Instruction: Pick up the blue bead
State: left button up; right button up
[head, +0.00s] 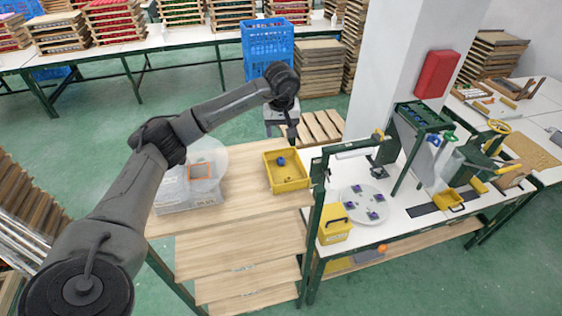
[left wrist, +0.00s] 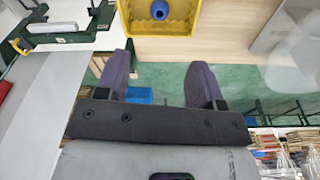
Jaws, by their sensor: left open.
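The blue bead (head: 281,161) lies in the yellow tray (head: 290,186) on the wooden table. My left gripper (head: 280,132) hangs just beyond the tray's far side, open and empty, apart from the bead. In the left wrist view the bead (left wrist: 159,10) shows at the top edge, inside the partly cut-off tray (left wrist: 184,27). The open fingers of my left gripper (left wrist: 158,62) stand apart below it, with floor showing between them. My right gripper is in neither view.
A clear plastic container (head: 190,197) stands left of the tray. On the right, a white workbench holds a yellow box (head: 335,224), a round white plate (head: 364,204) with purple pieces, and a green metal frame (head: 424,115). Bare wood lies between container and tray.

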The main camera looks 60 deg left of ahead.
pick_arm(q)
jog(key=p, duration=0.1)
send_over(281, 158)
jog(key=d, duration=0.1)
jog(key=f, duration=0.8)
jog(key=shift+s+d, duration=0.1)
jog(key=shift+s, duration=0.25)
jog(key=shift+f+p, duration=0.65)
jog(key=shift+p, duration=0.1)
jog(key=f, duration=0.1)
jog(key=f+p, duration=0.1)
jog(key=f, duration=0.1)
jog(key=shift+w+a, duration=0.15)
jog(key=shift+a, duration=0.05)
jog(key=shift+f, duration=0.5)
jog(key=shift+c, duration=0.3)
jog(key=c, duration=0.9)
